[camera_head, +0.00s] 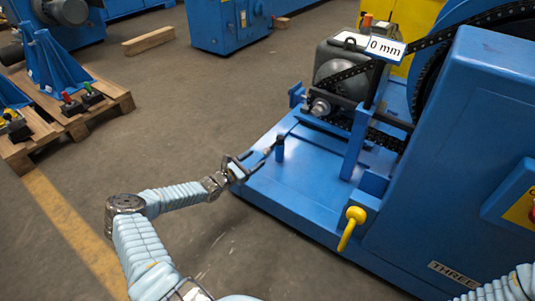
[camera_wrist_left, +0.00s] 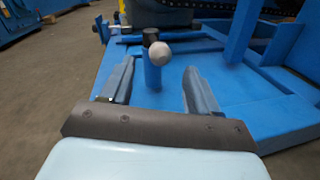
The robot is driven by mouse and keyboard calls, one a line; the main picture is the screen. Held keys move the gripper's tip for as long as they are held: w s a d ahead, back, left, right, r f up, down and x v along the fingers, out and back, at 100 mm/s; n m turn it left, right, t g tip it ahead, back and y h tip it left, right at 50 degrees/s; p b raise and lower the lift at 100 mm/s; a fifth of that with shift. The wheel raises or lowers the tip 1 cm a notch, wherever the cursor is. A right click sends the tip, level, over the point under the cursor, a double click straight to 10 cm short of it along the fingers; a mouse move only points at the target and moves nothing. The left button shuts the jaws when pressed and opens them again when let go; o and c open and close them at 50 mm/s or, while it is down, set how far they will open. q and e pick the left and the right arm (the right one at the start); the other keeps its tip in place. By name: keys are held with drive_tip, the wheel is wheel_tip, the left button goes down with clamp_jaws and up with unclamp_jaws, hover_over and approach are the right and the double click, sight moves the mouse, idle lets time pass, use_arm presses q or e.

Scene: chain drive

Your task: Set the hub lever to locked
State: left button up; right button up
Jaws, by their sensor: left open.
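A lever with a pale round knob (camera_wrist_left: 159,54) stands at a short blue post with a black top (camera_wrist_left: 151,37) on the blue machine base. I take it for the hub lever; no label on it is readable. In the head view the post (camera_head: 280,149) is near the base's left front edge, with a thin dark rod by it. My left gripper (camera_head: 249,163) is open at that edge. In the left wrist view its fingers (camera_wrist_left: 159,70) point at the post, with the knob between their tips in the picture, not gripped. My right gripper is out of view.
The blue machine base (camera_head: 300,192) carries a chain, a grey motor (camera_head: 340,72) and a sign reading 0 mm (camera_head: 386,47). A yellow handle (camera_head: 351,226) juts from its front side. Pallets (camera_head: 70,122) stand at the left; the floor between is clear.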

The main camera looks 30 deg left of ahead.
sight(264, 153)
use_arm(q)
drive_tip(key=b+x, duration=0.1)
drive_tip(key=x, duration=0.6)
drive_tip(key=shift+w+f, duration=0.1)
drive_tip(key=shift+w, duration=0.15)
clamp_jaws()
